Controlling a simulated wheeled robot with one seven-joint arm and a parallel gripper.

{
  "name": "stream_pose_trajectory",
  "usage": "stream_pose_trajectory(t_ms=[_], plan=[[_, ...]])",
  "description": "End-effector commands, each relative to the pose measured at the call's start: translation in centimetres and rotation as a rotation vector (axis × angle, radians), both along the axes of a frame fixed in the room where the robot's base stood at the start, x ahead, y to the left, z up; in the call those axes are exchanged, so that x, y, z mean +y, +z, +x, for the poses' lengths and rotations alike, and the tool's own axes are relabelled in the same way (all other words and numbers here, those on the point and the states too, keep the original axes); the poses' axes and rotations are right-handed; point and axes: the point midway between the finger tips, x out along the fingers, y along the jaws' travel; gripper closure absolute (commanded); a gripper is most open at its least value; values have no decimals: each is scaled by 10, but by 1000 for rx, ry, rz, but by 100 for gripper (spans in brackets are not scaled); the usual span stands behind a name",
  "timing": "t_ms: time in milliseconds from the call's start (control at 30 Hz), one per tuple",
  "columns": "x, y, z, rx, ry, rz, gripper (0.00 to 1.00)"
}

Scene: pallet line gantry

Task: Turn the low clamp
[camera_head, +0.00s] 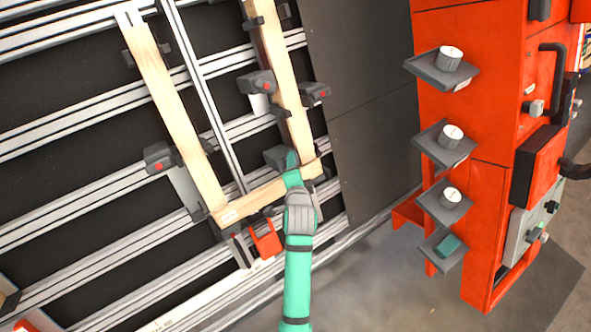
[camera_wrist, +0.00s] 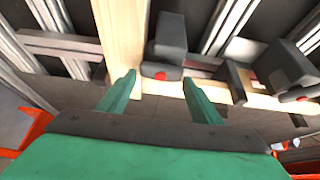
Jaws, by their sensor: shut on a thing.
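The low clamp (camera_wrist: 170,38) is a dark grey block with a red spot on its face, on the pale wooden frame. In the wrist view it lies between my two green fingertips. My gripper (camera_wrist: 159,78) is shut on it, one finger on each side; the exact contact is hard to see. In the head view my green gripper (camera_head: 291,174) reaches the lower right corner of the wooden frame (camera_head: 268,196). My wrist and fingers hide much of the clamp there.
More dark clamps with red spots (camera_head: 159,157) sit along the frame, with one close on the right in the wrist view (camera_wrist: 285,72). An orange bracket (camera_head: 265,241) is below the frame. An orange cabinet (camera_head: 455,95) with small shelves stands right, across open floor.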

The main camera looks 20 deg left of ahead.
Motion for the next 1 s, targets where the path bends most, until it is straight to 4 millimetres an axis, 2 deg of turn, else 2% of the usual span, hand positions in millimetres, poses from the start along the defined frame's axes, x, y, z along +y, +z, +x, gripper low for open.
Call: stream_pose_trajectory(t_ms=[567,600,667,1000], plan=[[2,-2,-1,28,-13,19,63],[2,-2,-1,28,-12,19,34],[2,-2,-1,28,-12,19,22],[0,0,-2,24,-14,18,22]])
